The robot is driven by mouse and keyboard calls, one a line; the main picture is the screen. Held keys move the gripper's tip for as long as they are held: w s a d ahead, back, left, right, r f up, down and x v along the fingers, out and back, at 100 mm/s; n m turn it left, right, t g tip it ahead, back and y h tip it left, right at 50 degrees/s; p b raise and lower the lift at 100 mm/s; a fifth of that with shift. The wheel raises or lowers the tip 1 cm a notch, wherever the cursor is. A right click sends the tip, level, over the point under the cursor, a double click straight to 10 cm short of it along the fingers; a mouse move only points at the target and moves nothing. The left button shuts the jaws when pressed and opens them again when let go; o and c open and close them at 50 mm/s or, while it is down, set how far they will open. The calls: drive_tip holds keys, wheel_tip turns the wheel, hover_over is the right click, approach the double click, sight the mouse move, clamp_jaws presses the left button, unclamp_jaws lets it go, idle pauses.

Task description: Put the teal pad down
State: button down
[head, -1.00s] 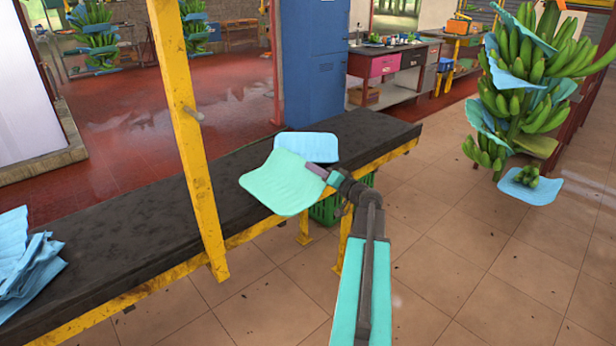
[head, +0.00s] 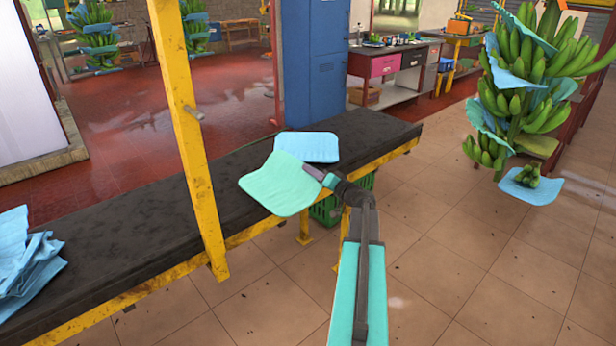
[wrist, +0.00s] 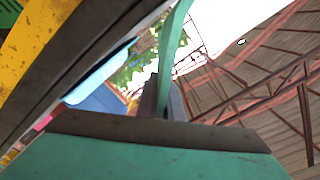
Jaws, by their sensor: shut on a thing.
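The teal pad (head: 278,184) is a thin, slightly curved sheet in the head view, in front of the bench's edge and partly over its dark top. My gripper (head: 318,173) is shut on the pad's right edge. In the wrist view the teal pad (wrist: 174,40) shows as a narrow strip, seen nearly edge-on, running up from my gripper (wrist: 165,98). I cannot tell whether the pad touches the bench.
The long dark bench (head: 110,227) has a yellow frame and a yellow post (head: 190,140). A blue pad (head: 308,147) lies on it behind the teal pad. Folded blue pads (head: 25,262) lie at the left end. A banana stem (head: 525,80) hangs at the right.

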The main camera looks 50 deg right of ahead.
drive_tip(key=shift+f, duration=0.65)
drive_tip(key=c, duration=1.9)
unclamp_jaws()
drive_tip(key=shift+s, duration=0.35)
drive_tip(key=s, duration=1.1)
drive_tip(key=shift+s+a, duration=0.2)
drive_tip(key=shift+a, duration=0.2)
drive_tip(key=shift+c, duration=0.5)
